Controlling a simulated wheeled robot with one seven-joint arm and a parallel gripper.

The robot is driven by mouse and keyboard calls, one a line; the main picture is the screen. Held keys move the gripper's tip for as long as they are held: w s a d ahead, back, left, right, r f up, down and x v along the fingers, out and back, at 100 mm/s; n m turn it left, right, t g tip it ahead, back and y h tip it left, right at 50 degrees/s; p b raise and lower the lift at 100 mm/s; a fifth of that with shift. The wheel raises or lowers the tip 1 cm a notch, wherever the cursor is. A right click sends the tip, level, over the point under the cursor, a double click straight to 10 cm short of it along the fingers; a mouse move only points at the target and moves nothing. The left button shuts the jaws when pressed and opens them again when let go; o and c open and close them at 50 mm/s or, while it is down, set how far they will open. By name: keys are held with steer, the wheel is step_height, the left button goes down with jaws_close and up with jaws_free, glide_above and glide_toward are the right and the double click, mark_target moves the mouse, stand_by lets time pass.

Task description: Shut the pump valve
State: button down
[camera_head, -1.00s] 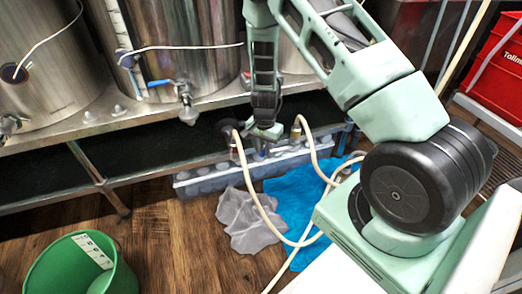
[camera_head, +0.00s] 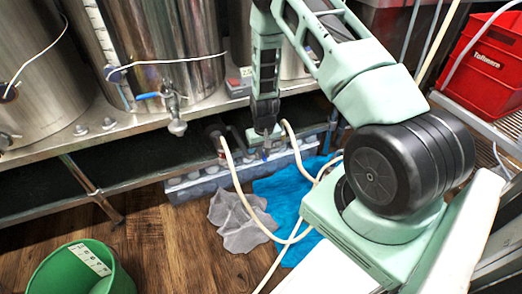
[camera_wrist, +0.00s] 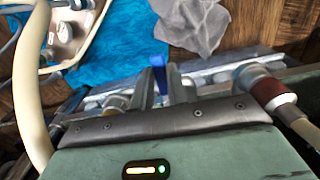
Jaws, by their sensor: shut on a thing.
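The pump valve's blue handle (camera_wrist: 160,72) shows in the wrist view, standing up between the two fingers of my gripper (camera_wrist: 164,88). The fingers are shut on it. The valve body under the handle is mostly hidden by my gripper. In the head view my gripper (camera_head: 267,140) points down below the tank shelf, among the hose ends at the far side of a pale crate. The handle is too small there to tell its angle.
Cream hoses (camera_head: 238,185) loop close on both sides of my gripper. A tank tap with a blue lever (camera_head: 148,96) is up left. A green bucket (camera_head: 120,280) and red crate (camera_head: 485,62) stand apart.

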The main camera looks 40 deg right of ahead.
mark_target(265, 156)
steer(key=shift+s+d+n, duration=0.1)
steer(key=shift+d+n, duration=0.05)
steer(key=shift+n, duration=0.15)
stand_by(0.4)
steer(key=c, duration=1.4)
jaws_free()
step_height(265, 156, up, 18)
steer(key=p, duration=0.4)
steer(key=shift+f+p, duration=0.25)
steer(key=shift+p, duration=0.15)
